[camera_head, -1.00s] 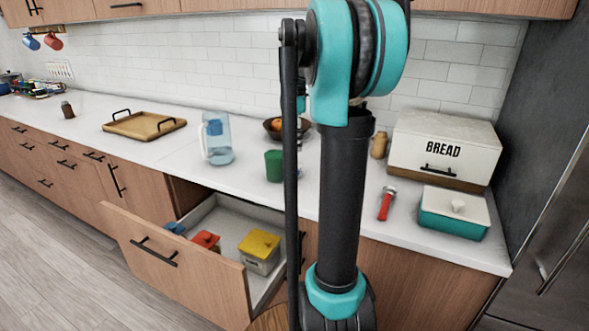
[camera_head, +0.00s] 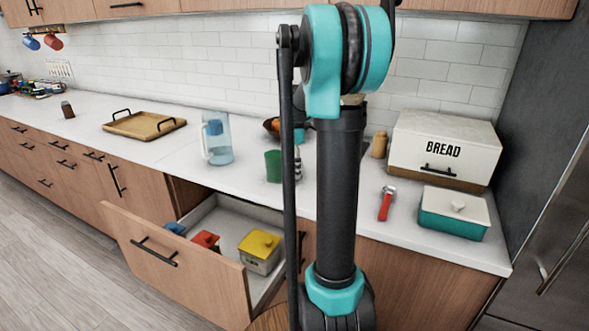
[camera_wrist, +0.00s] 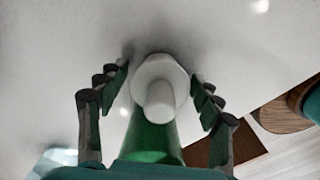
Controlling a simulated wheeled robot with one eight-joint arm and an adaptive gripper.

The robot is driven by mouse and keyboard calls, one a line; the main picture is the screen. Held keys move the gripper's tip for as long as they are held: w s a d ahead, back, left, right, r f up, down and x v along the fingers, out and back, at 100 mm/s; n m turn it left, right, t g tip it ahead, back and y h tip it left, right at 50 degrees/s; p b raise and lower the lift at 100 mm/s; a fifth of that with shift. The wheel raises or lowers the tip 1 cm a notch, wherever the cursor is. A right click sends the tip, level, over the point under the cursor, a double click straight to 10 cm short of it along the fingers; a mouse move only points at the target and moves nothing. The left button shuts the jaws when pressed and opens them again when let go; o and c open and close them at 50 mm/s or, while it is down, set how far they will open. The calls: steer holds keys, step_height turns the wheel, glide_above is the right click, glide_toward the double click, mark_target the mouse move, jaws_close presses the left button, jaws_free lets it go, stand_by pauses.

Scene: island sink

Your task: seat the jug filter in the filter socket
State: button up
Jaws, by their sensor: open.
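The clear jug (camera_head: 217,150) stands upright on the white counter, with a blue part (camera_head: 214,128) inside its top. The filter socket cannot be made out separately. In the wrist view, a white round piece with a wide rim and narrower stem (camera_wrist: 160,88), apparently the jug filter, lies between the fingers. My gripper (camera_wrist: 162,92) is open, with a finger on each side and visible gaps. My arm hides the filter in the head view.
An open drawer (camera_head: 185,262) below the counter holds lidded boxes. A fruit bowl (camera_head: 271,126) is partly hidden behind my arm. A red-handled tool (camera_head: 386,205), a teal box (camera_head: 453,214) and a bread box (camera_head: 444,150) stand to the right. A wooden tray (camera_head: 145,125) lies left.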

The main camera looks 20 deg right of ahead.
steer(key=c, duration=1.2)
steer(key=shift+r, duration=0.1)
steer(key=shift+c, duration=0.2)
step_height(320, 180, up, 20)
